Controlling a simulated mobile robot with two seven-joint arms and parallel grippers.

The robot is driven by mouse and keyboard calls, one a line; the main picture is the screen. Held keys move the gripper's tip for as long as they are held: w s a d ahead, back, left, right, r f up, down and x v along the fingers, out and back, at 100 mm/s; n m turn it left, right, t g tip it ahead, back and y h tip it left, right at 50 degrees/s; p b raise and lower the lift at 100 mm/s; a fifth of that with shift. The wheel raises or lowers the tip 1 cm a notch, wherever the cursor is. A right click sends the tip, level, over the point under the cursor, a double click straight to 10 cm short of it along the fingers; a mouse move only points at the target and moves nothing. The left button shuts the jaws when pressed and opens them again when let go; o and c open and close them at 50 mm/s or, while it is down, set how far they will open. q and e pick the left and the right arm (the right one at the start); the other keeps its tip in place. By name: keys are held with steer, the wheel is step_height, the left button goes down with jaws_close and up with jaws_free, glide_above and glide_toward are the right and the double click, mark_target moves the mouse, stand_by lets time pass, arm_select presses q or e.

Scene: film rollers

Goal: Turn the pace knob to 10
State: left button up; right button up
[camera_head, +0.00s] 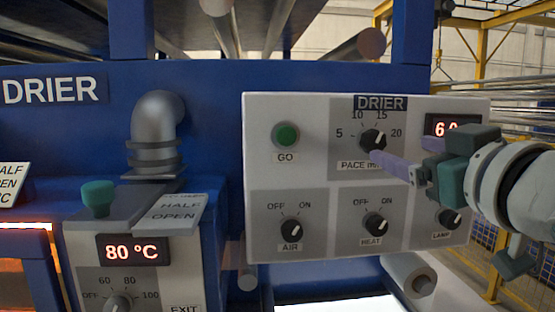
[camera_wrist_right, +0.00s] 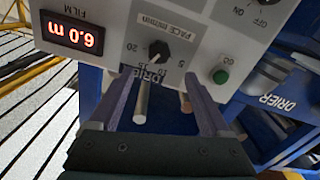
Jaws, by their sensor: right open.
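The black pace knob (camera_head: 373,140) sits on the pale DRIER panel (camera_head: 262,215), inside a scale marked 5, 10, 15 and 20. It also shows upside down in the right wrist view (camera_wrist_right: 158,50). I cannot clearly tell which number its pointer faces. My right gripper (camera_head: 377,157) reaches in from the right, its fingertips just below and right of the knob in the head view. In the wrist view the gripper (camera_wrist_right: 160,82) is open, its two fingers apart, with the knob beyond the gap between them and nothing held. My left gripper is out of view.
The green GO button (camera_head: 286,135) is left of the knob. Below are the AIR (camera_head: 291,230), HEAT (camera_head: 375,224) and LAMP (camera_head: 450,218) knobs. The film display (camera_wrist_right: 73,33) reads 6.0 m. A grey pipe (camera_head: 157,135) and an 80 °C unit (camera_head: 133,250) stand left.

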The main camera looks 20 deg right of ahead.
mark_target(376, 141)
steer(key=p+x, duration=0.1)
steer(key=x, duration=0.7)
steer(key=shift+d+r+p, duration=0.1)
steer(key=shift+r+p, duration=0.05)
steer(key=shift+p, duration=0.15)
steer(key=shift+w+d, duration=0.1)
steer(key=shift+w, duration=0.5)
steer(key=c, duration=0.8)
jaws_close()
